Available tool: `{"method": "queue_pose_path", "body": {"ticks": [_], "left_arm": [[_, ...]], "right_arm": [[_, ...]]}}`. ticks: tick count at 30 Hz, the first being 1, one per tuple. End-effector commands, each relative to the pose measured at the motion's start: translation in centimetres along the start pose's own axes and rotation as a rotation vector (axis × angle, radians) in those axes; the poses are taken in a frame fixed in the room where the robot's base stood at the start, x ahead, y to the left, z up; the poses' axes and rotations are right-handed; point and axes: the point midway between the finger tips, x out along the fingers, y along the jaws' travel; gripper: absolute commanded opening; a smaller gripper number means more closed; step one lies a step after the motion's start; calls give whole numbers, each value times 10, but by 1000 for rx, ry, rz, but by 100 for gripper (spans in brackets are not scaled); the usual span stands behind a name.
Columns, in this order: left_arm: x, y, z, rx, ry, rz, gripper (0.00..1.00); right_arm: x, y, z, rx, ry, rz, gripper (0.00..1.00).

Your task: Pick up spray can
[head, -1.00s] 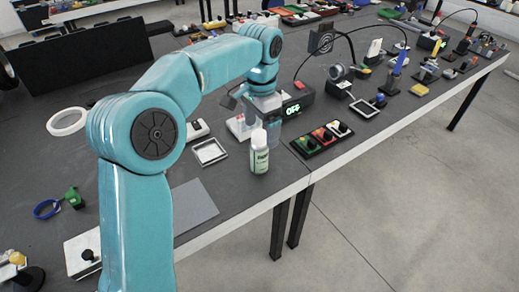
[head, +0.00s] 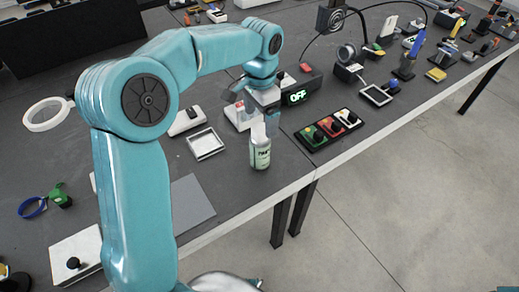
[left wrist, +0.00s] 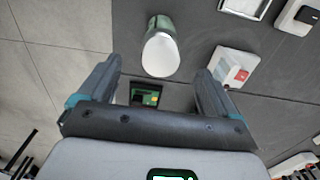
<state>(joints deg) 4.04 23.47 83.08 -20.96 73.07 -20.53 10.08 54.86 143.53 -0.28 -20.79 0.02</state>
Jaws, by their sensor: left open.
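The spray can (head: 260,155), pale with a green label and white top, stands upright on the dark table near its front edge. My left gripper (head: 266,118) is just behind and above it in the head view. In the left wrist view the spray can (left wrist: 161,48) shows its white top ahead of my left gripper (left wrist: 160,70). The two fingers are spread wide, with the can's top between the lines of the fingertips. Nothing is held. The exact gap between fingers and can is hard to tell. My right gripper is not in view.
A square metal tray (head: 206,144) lies left of the can. A box with a red button (head: 240,115) stands behind it. A grey mat (head: 190,203) lies front left.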

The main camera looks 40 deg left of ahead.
Motion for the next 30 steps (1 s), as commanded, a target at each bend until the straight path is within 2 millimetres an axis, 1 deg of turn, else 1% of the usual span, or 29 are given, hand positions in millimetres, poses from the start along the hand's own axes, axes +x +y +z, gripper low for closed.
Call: {"method": "queue_pose_path", "body": {"ticks": [1,3,8,10,15,18,21,26,27,28,29,30], "left_arm": [[12,0,1,1,-4,2,92],[21,0,0,1,-2,0,92],[32,-1,-1,0,-1,0,92],[40,-2,0,-1,-3,1,92],[68,-4,0,-1,-4,3,92],[79,-5,0,-1,-2,1,92],[83,-5,-1,-1,-1,0,92],[83,-5,-1,-1,0,0,92],[83,-5,-1,-1,0,0,85],[83,-5,-1,-1,0,0,76],[83,-5,-1,-1,0,0,66],[83,-5,-1,-1,0,0,53]], "right_arm": [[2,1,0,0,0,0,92],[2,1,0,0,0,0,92],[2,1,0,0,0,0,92],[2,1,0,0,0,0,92],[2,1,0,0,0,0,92],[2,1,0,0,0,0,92],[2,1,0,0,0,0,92],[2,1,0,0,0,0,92],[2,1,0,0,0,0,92],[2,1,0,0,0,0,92],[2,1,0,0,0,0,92],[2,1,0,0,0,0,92]]}}
